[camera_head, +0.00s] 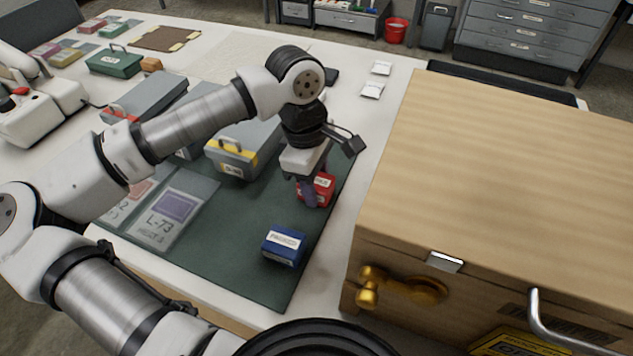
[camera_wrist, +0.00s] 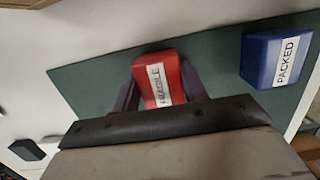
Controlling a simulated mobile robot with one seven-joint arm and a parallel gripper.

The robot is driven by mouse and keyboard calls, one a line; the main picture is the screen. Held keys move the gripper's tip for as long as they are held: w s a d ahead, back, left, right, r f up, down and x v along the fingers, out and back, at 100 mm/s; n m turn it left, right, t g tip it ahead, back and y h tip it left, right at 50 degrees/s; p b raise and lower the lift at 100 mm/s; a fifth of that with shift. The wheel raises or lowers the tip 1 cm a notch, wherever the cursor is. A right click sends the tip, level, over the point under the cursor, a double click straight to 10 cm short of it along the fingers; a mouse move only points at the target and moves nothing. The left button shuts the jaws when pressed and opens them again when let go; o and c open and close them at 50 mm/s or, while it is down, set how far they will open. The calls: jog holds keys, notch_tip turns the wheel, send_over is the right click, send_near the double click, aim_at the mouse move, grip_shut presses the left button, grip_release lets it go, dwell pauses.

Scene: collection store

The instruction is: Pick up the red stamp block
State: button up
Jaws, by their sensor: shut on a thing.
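The red stamp block (camera_head: 323,187) has a white label and stands on the dark green mat (camera_head: 232,262) in the head view. In the wrist view the red block (camera_wrist: 161,76) sits between the two fingers, and its label reads FRAGILE. My gripper (camera_head: 309,192) points down and is shut on the red block; in the wrist view the gripper (camera_wrist: 160,90) has one finger on each side of it. Whether the block touches the mat or is slightly above it, I cannot tell. Part of the block is hidden by the fingers in the head view.
A blue block (camera_head: 284,245) labelled PACKED stands on the mat nearer the front. A grey box with yellow corners (camera_head: 233,158) stands left of my gripper. A large wooden crate (camera_head: 480,170) fills the right side. Clear sleeves (camera_head: 175,208) lie on the mat's left.

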notch_tip(320, 180, up, 20)
jog(key=b, duration=0.1)
jog(key=shift+b, duration=0.4)
jog(key=shift+f, duration=0.15)
jog(key=o, duration=0.5)
jog(key=shift+c, duration=1.4)
